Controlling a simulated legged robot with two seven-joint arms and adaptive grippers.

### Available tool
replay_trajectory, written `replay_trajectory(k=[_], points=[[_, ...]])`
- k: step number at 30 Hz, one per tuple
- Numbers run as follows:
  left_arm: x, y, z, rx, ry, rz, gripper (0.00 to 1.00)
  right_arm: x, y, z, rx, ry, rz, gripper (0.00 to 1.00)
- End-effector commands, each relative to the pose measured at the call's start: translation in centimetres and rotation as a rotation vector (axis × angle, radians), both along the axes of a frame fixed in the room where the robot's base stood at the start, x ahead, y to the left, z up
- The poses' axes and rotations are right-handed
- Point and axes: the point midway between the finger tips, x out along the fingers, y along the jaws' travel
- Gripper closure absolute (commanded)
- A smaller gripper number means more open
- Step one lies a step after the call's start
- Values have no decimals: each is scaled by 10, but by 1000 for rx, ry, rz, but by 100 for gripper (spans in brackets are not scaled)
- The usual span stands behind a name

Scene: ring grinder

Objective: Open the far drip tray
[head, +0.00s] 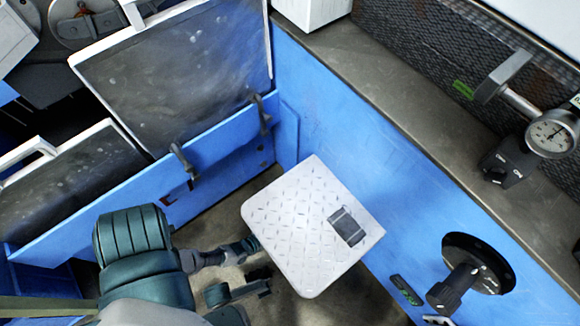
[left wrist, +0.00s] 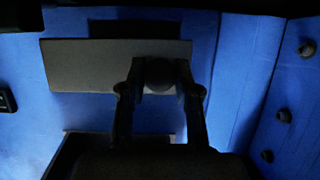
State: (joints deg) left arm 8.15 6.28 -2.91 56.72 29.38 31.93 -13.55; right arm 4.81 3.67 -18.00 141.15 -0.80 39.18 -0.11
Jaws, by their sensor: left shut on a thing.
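My left gripper (head: 257,265) reaches from the lower left to the left edge of a white diamond-tread plate (head: 290,225) that juts out from the blue machine wall. In the left wrist view the gripper fingers (left wrist: 160,95) are shut on a dark round knob (left wrist: 160,74). A flat grey panel (left wrist: 85,68) lies behind the knob there. The head view does not show the knob; it seems hidden by the plate or my gripper. I cannot tell for sure which part is the far drip tray. My right gripper is not in view.
Two grey panels with white rims, a large one (head: 180,70) and a smaller one (head: 75,180), stand behind a blue board (head: 220,150) at left. A black dial knob (head: 468,282) and gauge (head: 550,135) sit at right. Some floor (head: 370,295) shows clear beside the plate.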

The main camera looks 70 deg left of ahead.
Motion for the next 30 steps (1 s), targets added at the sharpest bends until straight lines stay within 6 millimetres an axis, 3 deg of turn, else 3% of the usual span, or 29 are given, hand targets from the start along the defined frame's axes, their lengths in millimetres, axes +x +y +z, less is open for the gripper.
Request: replay_trajectory(k=[9,23,24,27,30], points=[[-31,-8,5,3,-17,0,100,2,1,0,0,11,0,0],[-36,-9,5,4,-17,0,100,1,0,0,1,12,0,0],[-36,-9,5,4,-17,0,63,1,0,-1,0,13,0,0],[-36,-9,5,3,-16,-1,44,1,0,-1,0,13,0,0],[-37,-10,4,2,-12,-1,44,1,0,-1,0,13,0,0]])
